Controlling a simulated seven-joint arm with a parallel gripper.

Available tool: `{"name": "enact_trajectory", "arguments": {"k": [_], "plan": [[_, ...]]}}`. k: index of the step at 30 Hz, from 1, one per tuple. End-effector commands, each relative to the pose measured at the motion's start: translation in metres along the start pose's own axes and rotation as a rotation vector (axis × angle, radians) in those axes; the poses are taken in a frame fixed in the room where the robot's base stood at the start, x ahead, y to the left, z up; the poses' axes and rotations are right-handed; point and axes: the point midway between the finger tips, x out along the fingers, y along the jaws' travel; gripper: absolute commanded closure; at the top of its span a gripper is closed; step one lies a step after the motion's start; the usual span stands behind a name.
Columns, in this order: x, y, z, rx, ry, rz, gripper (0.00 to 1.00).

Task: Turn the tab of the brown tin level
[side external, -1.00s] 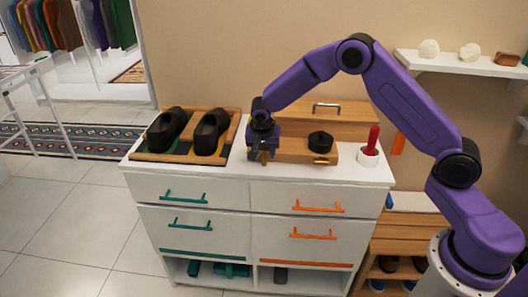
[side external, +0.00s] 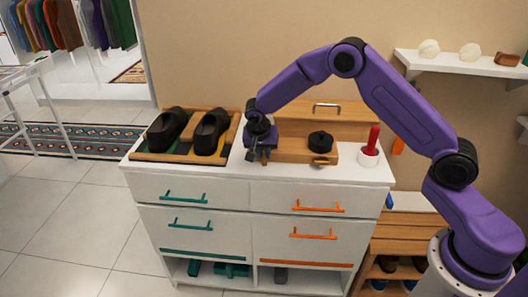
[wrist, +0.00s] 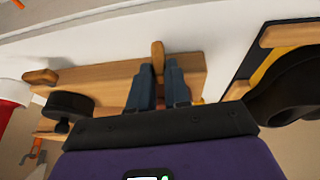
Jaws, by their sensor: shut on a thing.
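My gripper (side external: 259,156) is low at the left end of the wooden shoe-care stand (side external: 292,152) on the dresser. In the wrist view its two blue-grey fingers (wrist: 159,72) are shut on a tan tab (wrist: 157,55), one finger on each side. The tab sticks out past the fingertips, beyond the stand's edge. The brown tin itself is hidden behind my fingers and wrist.
A pair of dark shoes (side external: 210,132) stands on a wooden tray (side external: 181,158) close to the left of my gripper. The dresser's front strip is clear.

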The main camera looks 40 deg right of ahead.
Motion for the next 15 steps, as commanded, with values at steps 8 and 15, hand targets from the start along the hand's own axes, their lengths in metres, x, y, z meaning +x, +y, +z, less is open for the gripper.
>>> {"name": "enact_trajectory", "arguments": {"k": [8,15], "plan": [[0.002,-0.009,0.000,-0.078,0.001,0.184,1.00],[0.004,-0.015,0.001,-0.157,0.001,0.376,1.00]]}}
